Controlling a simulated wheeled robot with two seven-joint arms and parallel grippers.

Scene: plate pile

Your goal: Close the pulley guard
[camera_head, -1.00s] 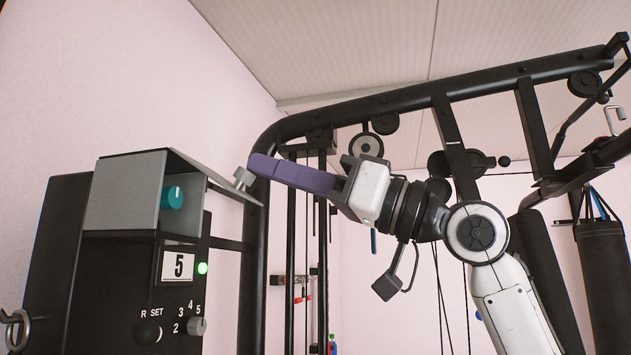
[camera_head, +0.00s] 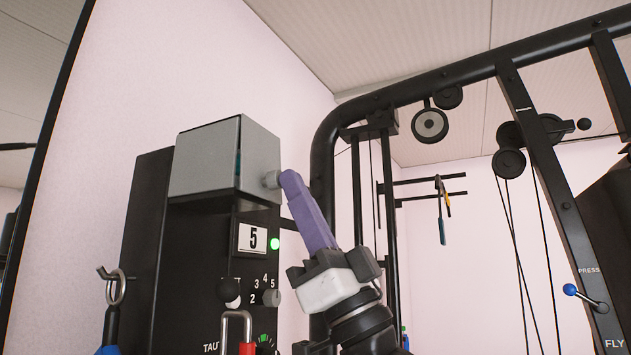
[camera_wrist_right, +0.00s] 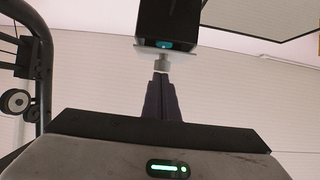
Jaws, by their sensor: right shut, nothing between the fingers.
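The pulley guard (camera_head: 207,162) is a grey metal box on the upper part of a black machine housing. Its hinged flap (camera_head: 259,160) hangs steeply on the right side, almost against the box. A thin teal strip of the part inside shows at the flap's edge, and a little teal (camera_wrist_right: 160,44) shows in the right wrist view. A small grey knob (camera_head: 271,180) sticks out from the flap. My right gripper (camera_head: 287,176), with purple fingers, is shut and empty, its tips at the knob (camera_wrist_right: 162,63); contact looks likely but is not certain. My left gripper is out of view.
Below the guard are a number 5 card (camera_head: 252,238), a green light (camera_head: 275,244) and a selector knob (camera_head: 271,298). A black frame post (camera_head: 322,160) stands close right of my right gripper. A metal ring (camera_head: 116,291) sticks out at lower left.

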